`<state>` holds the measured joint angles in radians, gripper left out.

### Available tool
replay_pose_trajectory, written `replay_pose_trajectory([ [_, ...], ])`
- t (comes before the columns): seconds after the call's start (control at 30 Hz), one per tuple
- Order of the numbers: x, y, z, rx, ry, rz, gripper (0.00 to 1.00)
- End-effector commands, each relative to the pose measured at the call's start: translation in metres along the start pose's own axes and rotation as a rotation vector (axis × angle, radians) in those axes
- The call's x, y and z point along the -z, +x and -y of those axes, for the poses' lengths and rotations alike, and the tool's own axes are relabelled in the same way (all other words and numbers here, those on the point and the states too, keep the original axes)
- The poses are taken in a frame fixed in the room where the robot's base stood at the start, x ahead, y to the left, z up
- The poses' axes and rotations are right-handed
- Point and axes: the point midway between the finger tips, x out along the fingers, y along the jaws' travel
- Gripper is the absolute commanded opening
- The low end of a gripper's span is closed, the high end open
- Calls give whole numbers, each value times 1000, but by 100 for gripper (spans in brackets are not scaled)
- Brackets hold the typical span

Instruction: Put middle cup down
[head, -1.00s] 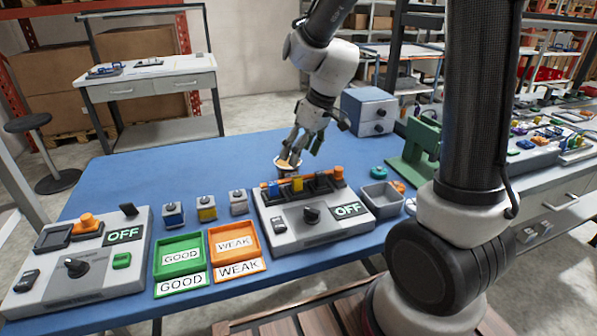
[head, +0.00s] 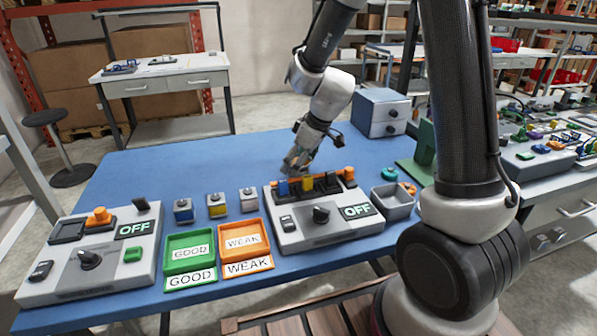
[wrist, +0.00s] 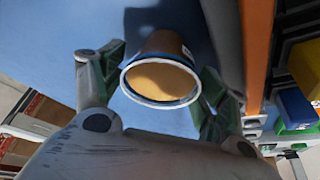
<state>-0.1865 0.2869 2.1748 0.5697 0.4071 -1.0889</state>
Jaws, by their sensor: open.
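The cup (wrist: 160,78) shows in the wrist view, with a white and dark blue rim and a tan-orange inside. It is at the blue table surface, and a shadow falls beside it. My gripper (wrist: 161,66) is open, with one green-tipped finger on each side of the cup; I cannot tell whether either finger touches it. In the head view my gripper (head: 296,163) is low behind the grey dispenser unit (head: 325,229), and the cup is hidden there. Which cup of the row this is cannot be told.
The unit carries blue, yellow and dark blocks on top and reads OFF. A grey bin (head: 393,203) stands to its right. Green (head: 189,252) and orange (head: 241,240) trays, small boxes and a control panel (head: 95,255) are to its left. The blue table (head: 170,165) behind is clear.

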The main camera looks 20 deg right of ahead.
Motion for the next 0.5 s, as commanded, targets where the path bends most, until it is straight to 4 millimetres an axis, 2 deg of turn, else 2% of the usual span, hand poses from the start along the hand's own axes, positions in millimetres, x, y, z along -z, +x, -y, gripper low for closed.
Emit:
replay_pose_trajectory([
  [0.07, 0, 0, 0, 0, 0, 0, 74],
  [0.3, 0, 0, 0, 1, 0, 0, 33],
  [0.33, 0, 0, 0, 1, 0, 0, 33],
  [0.37, 0, 0, 0, 0, 0, 0, 29],
  [0.5, 0, -1, 0, 0, 0, 0, 28],
])
